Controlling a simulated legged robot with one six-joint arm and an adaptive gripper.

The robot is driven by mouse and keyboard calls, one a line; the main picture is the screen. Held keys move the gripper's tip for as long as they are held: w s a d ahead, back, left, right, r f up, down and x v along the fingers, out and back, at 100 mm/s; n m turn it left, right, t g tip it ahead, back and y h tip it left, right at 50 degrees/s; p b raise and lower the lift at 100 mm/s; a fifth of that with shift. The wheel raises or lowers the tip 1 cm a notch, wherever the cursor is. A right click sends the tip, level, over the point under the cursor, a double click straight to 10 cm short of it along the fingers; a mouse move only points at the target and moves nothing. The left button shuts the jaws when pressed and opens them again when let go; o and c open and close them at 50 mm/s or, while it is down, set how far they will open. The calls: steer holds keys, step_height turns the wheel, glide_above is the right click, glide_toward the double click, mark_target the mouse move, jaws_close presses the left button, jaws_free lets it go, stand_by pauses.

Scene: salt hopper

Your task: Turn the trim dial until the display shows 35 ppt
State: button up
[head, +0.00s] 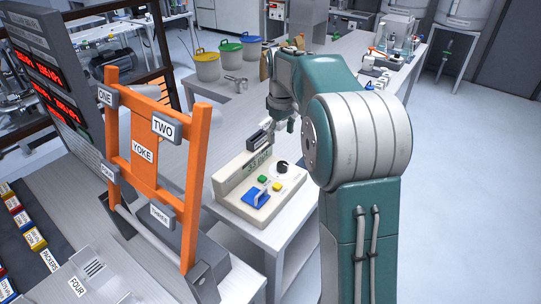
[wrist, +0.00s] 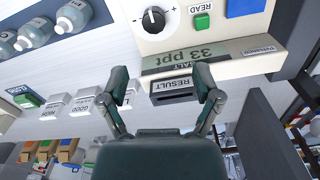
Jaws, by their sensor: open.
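The trim dial (wrist: 154,19) is a round black knob on a cream salt meter, with plus and minus marks beside it; it also shows in the head view (head: 282,167). The meter's green-grey display (wrist: 203,54) reads 33 ppt, upside down in the wrist view. My gripper (wrist: 160,82) is open and empty. Its fingers spread on either side of the black RESULT slot (wrist: 176,91), apart from the dial, which lies beyond the fingertips. In the head view my gripper (head: 272,130) is above the back of the meter, partly hidden by my arm.
A green READ button (wrist: 202,23) and a blue pad (wrist: 245,7) sit beside the dial. An orange YOKE frame (head: 145,140) stands left of the meter. Labelled blocks (wrist: 85,102) and bottles (wrist: 50,28) are left in the wrist view. Lidded buckets (head: 207,64) stand behind.

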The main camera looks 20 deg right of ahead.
mark_target(282, 164)
steer(key=f, duration=1.1)
steer(key=shift+w+d, duration=0.2)
steer(key=shift+d, duration=0.05)
steer(key=shift+d+f, duration=0.1)
steer(key=shift+d, duration=0.2)
steer(key=c, duration=0.7)
jaws_close()
steer(key=shift+a, duration=0.15)
